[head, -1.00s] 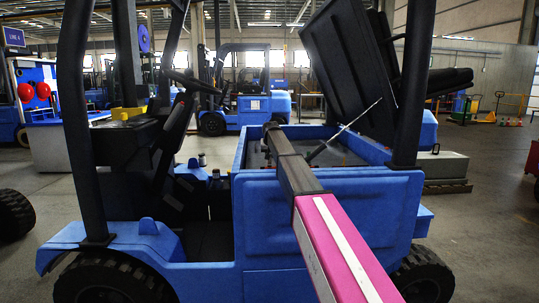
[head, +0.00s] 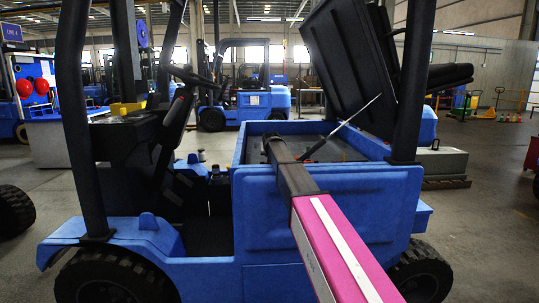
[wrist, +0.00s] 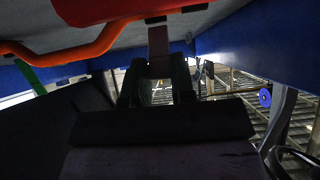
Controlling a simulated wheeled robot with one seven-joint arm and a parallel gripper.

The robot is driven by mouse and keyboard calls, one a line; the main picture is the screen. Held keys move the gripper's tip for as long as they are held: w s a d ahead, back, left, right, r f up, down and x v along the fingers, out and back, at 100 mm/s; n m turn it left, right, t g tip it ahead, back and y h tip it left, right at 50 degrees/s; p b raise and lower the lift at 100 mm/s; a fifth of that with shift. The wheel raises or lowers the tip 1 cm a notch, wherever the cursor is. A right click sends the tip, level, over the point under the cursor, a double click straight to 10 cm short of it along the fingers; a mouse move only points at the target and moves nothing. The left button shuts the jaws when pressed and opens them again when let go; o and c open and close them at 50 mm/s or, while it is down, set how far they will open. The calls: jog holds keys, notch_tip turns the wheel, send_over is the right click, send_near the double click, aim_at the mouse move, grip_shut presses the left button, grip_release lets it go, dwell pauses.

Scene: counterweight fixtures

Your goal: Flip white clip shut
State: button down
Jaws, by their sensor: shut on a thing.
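In the wrist view my gripper (wrist: 159,76) shows as two dark fingers close together. A narrow reddish-brown strip (wrist: 158,45) stands between their tips, and the fingers are shut on it. The strip reaches up toward a red block (wrist: 105,9). I cannot make out a white clip in either view; the wrist picture is dark. In the head view my arm reaches over the side wall into the open rear compartment of the blue forklift (head: 325,215). My gripper is hidden there behind the arm and the wall.
An orange hose (wrist: 75,48) and a green piece (wrist: 30,77) lie left of my gripper in the wrist view. Blue compartment walls (wrist: 245,40) are close by. In the head view the raised black hood (head: 350,60) and a thin prop rod (head: 352,120) stand right of my arm.

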jog(key=c, duration=1)
grip_release()
jog(key=shift+o, duration=0.2)
jog(key=v, duration=1)
jog(key=shift+s+r, duration=0.25)
jog(key=shift+s, duration=0.05)
